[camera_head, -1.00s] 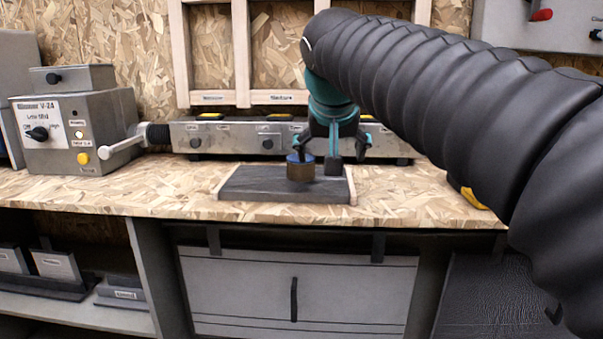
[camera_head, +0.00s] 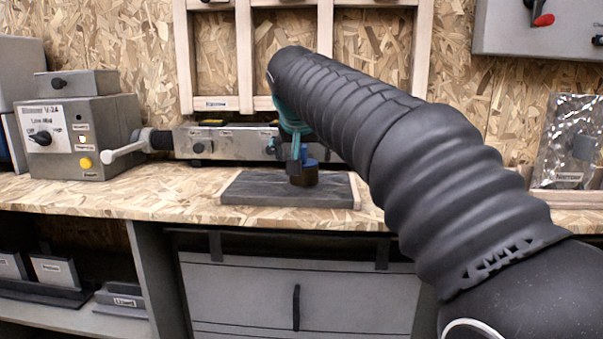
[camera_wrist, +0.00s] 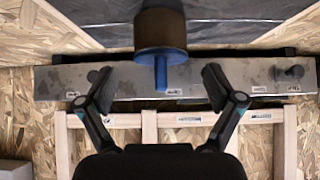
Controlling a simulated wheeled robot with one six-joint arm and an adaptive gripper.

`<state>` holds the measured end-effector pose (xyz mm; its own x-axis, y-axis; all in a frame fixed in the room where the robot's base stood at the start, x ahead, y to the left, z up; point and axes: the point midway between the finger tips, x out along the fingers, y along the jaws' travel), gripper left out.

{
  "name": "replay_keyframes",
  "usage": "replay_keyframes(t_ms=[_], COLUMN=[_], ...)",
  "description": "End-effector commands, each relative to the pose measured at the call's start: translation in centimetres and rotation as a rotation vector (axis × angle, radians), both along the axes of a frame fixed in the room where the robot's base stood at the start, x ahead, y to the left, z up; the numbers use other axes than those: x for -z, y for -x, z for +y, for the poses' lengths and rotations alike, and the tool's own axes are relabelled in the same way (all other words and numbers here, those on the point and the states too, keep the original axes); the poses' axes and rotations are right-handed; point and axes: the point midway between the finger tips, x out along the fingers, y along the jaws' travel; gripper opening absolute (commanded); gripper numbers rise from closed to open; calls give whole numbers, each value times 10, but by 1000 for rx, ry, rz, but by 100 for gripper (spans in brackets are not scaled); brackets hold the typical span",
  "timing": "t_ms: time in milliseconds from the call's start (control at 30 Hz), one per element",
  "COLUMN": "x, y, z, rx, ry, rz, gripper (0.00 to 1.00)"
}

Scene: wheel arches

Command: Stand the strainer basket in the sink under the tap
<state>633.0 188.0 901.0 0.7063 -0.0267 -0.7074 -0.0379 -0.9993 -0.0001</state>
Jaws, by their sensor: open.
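A short brown cylinder with a blue top (camera_head: 304,176) stands on a dark slab (camera_head: 250,190) on the workbench. No strainer basket, sink or tap can be made out by shape; whether the cylinder is the basket I cannot tell. In the wrist view the cylinder (camera_wrist: 160,32) is at the top centre, with a blue peg sticking out towards the gripper. My gripper (camera_wrist: 158,84) is open, its two dark fingers apart and empty between the tips. In the head view my gripper (camera_head: 294,158) is at the cylinder, partly hidden by my arm.
A grey control box (camera_head: 75,140) with a lever stands at the left. A long metal unit (camera_head: 225,143) runs behind the slab, below a wooden frame (camera_head: 243,60) on the wall. A shiny panel (camera_head: 568,140) leans at the right. The bench left of the slab is clear.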

Motion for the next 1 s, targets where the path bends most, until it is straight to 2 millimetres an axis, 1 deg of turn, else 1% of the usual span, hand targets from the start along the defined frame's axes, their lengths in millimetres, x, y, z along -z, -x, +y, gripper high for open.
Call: replay_keyframes(t_ms=[167, 333, 467, 567, 733, 767, 800, 867, 900, 967, 1000], x=[8, 27, 38, 40, 40, 40, 40, 40, 40, 40, 40], y=[-6, -19, -31, -35, -35, -35, -35, -35, -35, -35, -35], z=[0, 0, 0, -1, 0, 0, 0, 0, 0, 0, 0], rx=[0, 0, 1, 0, 0, 0, 0, 0, 0, 0, -1], ry=[0, 1, 1, 0, 0, 0, 0, 0, 0, 0, 1], rz=[0, 3, 2, 0, -1, -1, 0, 0, 0, 0, 0], gripper=[92, 92, 92, 92, 92, 87, 77, 62, 52, 37, 27])
